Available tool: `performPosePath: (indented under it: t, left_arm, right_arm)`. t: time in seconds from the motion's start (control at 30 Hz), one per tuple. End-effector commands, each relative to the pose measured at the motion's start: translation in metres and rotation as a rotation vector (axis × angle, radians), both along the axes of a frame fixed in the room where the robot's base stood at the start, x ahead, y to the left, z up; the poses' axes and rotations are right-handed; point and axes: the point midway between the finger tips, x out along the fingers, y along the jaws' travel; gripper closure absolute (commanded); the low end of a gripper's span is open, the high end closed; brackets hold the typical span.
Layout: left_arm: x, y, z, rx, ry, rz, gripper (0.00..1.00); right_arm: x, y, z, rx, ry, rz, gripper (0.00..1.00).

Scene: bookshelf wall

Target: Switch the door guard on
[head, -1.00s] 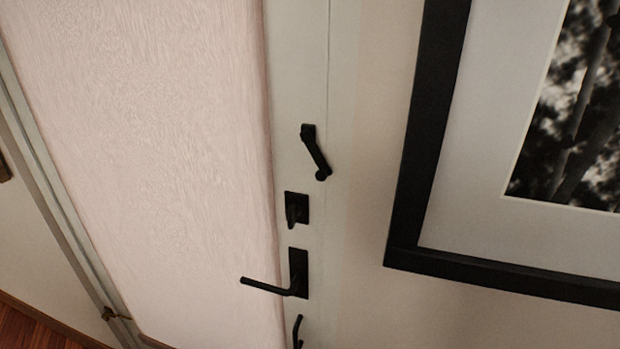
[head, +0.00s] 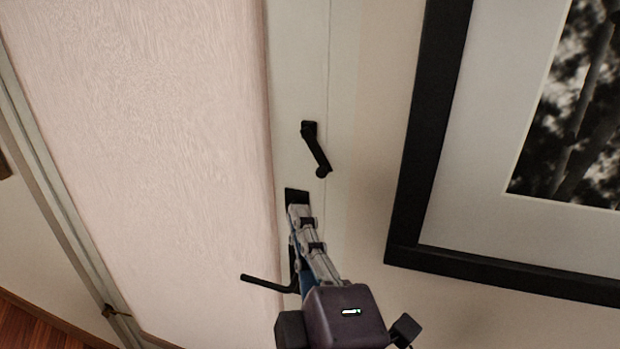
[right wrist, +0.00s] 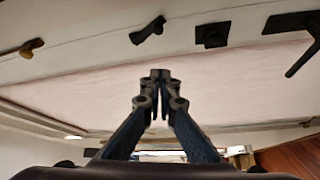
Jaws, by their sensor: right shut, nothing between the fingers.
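The door guard (head: 315,150) is a black arm on the pale door edge, hanging slanted down to the right from its upper mount. It also shows in the right wrist view (right wrist: 148,30), at the top. My right gripper (head: 298,212) comes up from below, shut and empty, its fingertips in front of the black thumb-turn plate (head: 296,195) and below the door guard. In the right wrist view the fingertips (right wrist: 160,76) appear below the guard and apart from it. My left gripper is not in view.
The black lever handle (head: 262,284) is partly hidden behind my right gripper. The thumb-turn plate shows clear in the right wrist view (right wrist: 211,34). A brass-coloured fitting (right wrist: 32,47) sits further left there. A black picture frame (head: 420,160) hangs on the right wall.

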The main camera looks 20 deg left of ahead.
Motion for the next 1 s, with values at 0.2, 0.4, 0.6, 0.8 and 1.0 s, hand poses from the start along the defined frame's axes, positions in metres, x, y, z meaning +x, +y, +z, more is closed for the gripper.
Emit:
performPosePath:
  t: [0.2, 0.4, 0.6, 0.8, 1.0]
  left_arm:
    - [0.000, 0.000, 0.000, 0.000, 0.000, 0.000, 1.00]
    - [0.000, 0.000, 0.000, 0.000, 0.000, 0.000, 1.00]
    - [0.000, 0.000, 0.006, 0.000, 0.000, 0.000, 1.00]
    - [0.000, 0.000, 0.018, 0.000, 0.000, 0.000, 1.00]
    - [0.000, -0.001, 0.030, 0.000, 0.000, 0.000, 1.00]
  right_arm:
    - [-0.004, 0.003, 0.005, -0.010, -0.026, 0.007, 1.00]
    - [-0.003, 0.003, 0.005, -0.009, -0.023, 0.006, 1.00]
    - [0.012, 0.011, 0.009, -0.012, -0.025, 0.004, 1.00]
    - [0.045, 0.030, 0.015, -0.011, -0.022, 0.004, 1.00]
    - [0.078, 0.049, 0.021, -0.010, -0.022, 0.005, 1.00]
